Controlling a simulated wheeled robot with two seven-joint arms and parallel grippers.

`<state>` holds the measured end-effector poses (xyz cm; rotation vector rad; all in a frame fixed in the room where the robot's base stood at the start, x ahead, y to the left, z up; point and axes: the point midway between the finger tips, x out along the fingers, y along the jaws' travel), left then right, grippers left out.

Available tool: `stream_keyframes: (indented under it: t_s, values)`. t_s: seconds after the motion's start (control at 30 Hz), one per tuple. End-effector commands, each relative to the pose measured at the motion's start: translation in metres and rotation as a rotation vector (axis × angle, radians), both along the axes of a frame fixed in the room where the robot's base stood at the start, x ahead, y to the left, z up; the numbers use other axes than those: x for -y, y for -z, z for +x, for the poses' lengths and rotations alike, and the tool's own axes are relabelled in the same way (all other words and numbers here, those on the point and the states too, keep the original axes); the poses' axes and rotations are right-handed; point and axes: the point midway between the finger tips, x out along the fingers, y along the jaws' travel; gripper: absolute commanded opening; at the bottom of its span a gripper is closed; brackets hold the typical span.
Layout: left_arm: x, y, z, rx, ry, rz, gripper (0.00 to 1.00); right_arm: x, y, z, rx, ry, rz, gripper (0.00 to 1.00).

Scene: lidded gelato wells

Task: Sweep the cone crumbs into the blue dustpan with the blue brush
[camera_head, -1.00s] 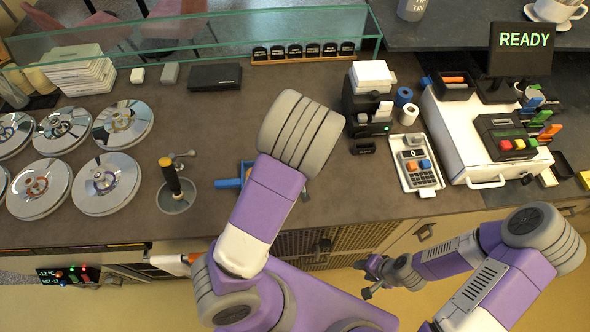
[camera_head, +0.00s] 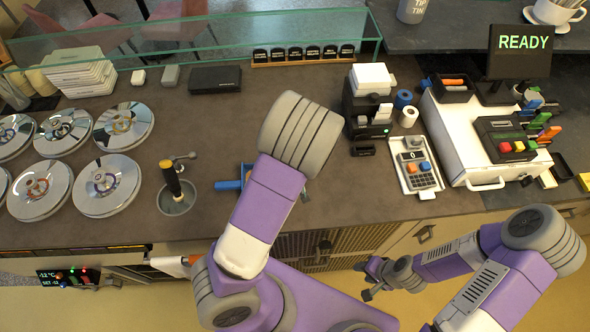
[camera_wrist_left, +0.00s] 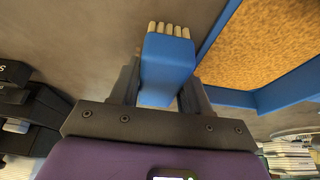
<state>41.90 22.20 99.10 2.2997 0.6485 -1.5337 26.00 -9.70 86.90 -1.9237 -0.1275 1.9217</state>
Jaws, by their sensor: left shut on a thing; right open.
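My left gripper (camera_wrist_left: 163,88) is shut on the blue brush (camera_wrist_left: 168,68), whose pale bristles point away from the wrist. The blue dustpan (camera_wrist_left: 222,97) lies on the counter right beside the brush in the left wrist view, with a speckled orange-brown area inside its blue rim. In the head view its blue handle (camera_head: 228,185) sticks out left of my left arm, which hides most of the pan, the brush and the left gripper. I cannot make out separate cone crumbs. My right gripper (camera_head: 365,279) is open and empty in front of the counter, below its top.
Round metal well lids (camera_head: 107,185) fill the left of the counter. A small sink with a black-handled tool (camera_head: 172,188) stands left of the dustpan. A glass screen runs behind.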

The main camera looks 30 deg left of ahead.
Motion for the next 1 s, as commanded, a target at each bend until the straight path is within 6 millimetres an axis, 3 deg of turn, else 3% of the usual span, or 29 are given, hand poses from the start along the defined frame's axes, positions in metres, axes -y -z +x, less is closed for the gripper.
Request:
stream_keyframes:
  t_s: [0.27,0.7,1.0]
  values:
    - [-0.011,0.0,0.016,-0.001,-0.001,0.0,0.06,0.0,0.002,0.0,0.0,0.0,0.0,0.43]
    - [0.002,-0.003,-0.004,-0.001,0.0,0.0,0.06,0.0,-0.006,0.0,0.0,0.0,0.0,0.43]
    - [-0.005,0.0,0.008,0.001,-0.001,0.0,0.06,0.0,-0.002,0.0,0.0,0.0,0.0,0.43]
